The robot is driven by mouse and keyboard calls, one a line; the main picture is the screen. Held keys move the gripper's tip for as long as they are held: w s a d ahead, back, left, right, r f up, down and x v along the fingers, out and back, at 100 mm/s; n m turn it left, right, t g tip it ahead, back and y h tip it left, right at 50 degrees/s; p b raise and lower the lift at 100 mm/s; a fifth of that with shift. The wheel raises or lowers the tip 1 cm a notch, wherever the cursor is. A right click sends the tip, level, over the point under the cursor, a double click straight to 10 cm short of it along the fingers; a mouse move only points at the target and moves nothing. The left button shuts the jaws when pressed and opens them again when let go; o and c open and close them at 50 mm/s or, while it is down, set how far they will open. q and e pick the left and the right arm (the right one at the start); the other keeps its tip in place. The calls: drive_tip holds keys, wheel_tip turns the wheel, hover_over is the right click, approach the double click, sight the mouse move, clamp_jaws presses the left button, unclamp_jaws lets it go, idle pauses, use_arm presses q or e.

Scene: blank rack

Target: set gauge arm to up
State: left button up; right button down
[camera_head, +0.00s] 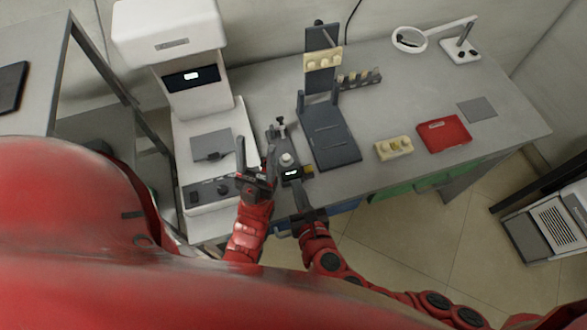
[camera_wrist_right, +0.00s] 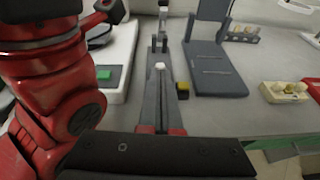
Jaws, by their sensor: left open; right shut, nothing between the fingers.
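A narrow dark gauge fixture (camera_head: 279,140) stands near the table's front edge, with a short upright post and a white round knob (camera_head: 287,159). It also shows in the right wrist view (camera_wrist_right: 159,52), with the white knob in line with my right fingers. I cannot tell which part is the gauge arm or how it is set. My left gripper (camera_head: 256,147) is open and empty, just left of the fixture. My right gripper (camera_head: 298,188) is shut and empty, at the fixture's front end. Whether it touches the fixture is unclear.
A white machine (camera_head: 188,120) stands left of the fixture. A dark cradle (camera_head: 328,135) is close on its right. A cream block (camera_head: 394,147) and a red case (camera_head: 443,133) lie further right. A magnifier lamp (camera_head: 409,40) is at the back.

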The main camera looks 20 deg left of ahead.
sight(280, 128)
drive_tip(key=p+x, duration=0.1)
drive_tip(key=x, duration=0.7)
drive_tip(key=shift+w+a, duration=0.2)
drive_tip(key=shift+w, duration=0.2)
drive_tip(key=w+p, duration=0.1)
drive_tip(key=w+a+r+p, duration=0.1)
drive_tip(key=w+a, duration=0.1)
drive_tip(key=shift+w+r+p, duration=0.1)
drive_tip(key=shift+r+p, duration=0.15)
drive_tip(key=shift+p, duration=0.15)
